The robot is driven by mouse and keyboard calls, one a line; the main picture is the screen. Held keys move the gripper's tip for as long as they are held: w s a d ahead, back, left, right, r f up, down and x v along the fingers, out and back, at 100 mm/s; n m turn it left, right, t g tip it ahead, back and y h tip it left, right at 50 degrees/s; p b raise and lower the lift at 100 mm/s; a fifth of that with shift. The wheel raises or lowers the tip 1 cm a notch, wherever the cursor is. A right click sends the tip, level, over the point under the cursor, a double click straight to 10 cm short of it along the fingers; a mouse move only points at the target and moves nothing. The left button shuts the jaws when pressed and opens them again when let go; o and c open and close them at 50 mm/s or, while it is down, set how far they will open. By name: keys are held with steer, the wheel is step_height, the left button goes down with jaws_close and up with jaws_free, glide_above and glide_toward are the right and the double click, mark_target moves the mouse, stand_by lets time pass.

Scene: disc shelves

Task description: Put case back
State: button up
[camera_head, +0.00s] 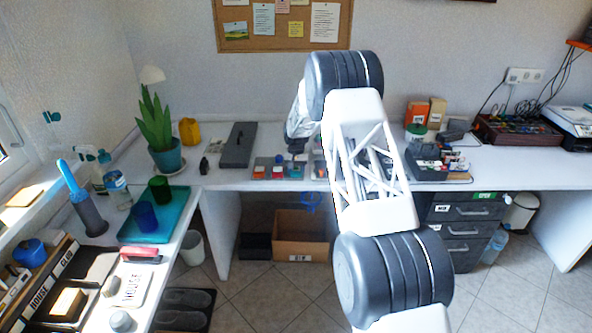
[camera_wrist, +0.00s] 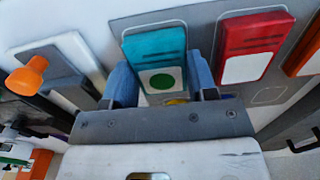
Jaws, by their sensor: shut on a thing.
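A teal case (camera_wrist: 157,45) with a white label and a green dot sits between the two blue fingers of my gripper (camera_wrist: 162,78) in the wrist view. The fingers are shut on its sides, and its lower end is partly hidden by the gripper body. A red case (camera_wrist: 250,45) with a white label lies beside it on a grey board (camera_wrist: 208,20). I cannot tell whether the teal case touches the board. In the head view my gripper (camera_head: 296,150) is over the back desk, near small coloured items, and the teal case cannot be made out there.
An orange case (camera_wrist: 308,62) lies right of the red one. A grey box (camera_head: 238,146) lies on the desk left of my gripper. A plant in a teal pot (camera_head: 167,158) stands further left. A cardboard box (camera_head: 302,236) is under the desk.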

mark_target(296, 170)
steer(key=shift+f, duration=0.15)
steer(key=o, duration=0.9)
step_height(296, 170, up, 12)
steer(key=shift+r, duration=0.15)
stand_by(0.9)
